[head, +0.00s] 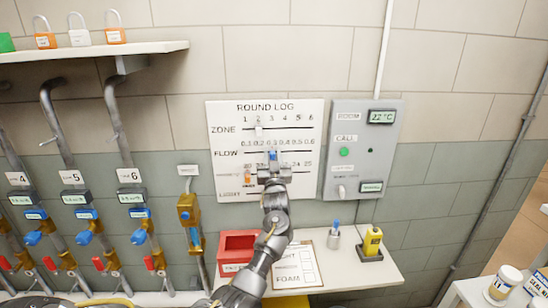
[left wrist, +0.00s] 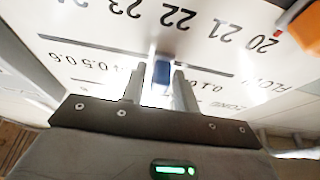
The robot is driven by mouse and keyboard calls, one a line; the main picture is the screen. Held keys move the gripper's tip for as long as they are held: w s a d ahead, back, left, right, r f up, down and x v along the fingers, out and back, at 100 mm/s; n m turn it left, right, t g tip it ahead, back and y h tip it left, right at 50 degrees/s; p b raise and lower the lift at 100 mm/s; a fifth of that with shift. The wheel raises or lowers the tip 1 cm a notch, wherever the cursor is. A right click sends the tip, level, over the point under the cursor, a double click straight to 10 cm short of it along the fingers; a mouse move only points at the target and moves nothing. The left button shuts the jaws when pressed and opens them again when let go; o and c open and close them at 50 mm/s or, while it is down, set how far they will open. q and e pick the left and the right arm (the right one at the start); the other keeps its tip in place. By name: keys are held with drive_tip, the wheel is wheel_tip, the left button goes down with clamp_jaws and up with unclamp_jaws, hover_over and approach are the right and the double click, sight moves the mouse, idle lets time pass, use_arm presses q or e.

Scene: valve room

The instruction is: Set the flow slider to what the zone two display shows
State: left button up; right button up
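The round log board (head: 222,112) is on the wall, with rows marked zone, flow and light and another numbered row. The flow slider's blue knob (head: 272,155) sits near 0.3, partly hidden by my gripper. My left gripper (head: 272,167) is at the board, just below this knob. In the left wrist view the board looks upside down, and the blue knob (left wrist: 162,72) stands between my two spread fingers (left wrist: 158,80), with visible gaps. The zone slider's pale knob (head: 258,131) is near 2. Pipe displays marked 4, 5 and 6 show; none marked 2 is in view.
An orange knob (head: 251,178) sits on the row below flow. A grey room panel (head: 360,190) is right of the board.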

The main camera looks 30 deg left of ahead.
use_arm(q)
drive_tip(key=shift+o, duration=0.8)
drive_tip(key=shift+s+d+f, duration=0.15)
drive_tip(key=shift+d, duration=0.05)
drive_tip(key=b+v, duration=0.3)
drive_tip(key=v, duration=0.7)
drive_tip(key=shift+b, duration=0.35)
drive_tip(key=shift+s, duration=0.1)
drive_tip(key=shift+f, duration=0.1)
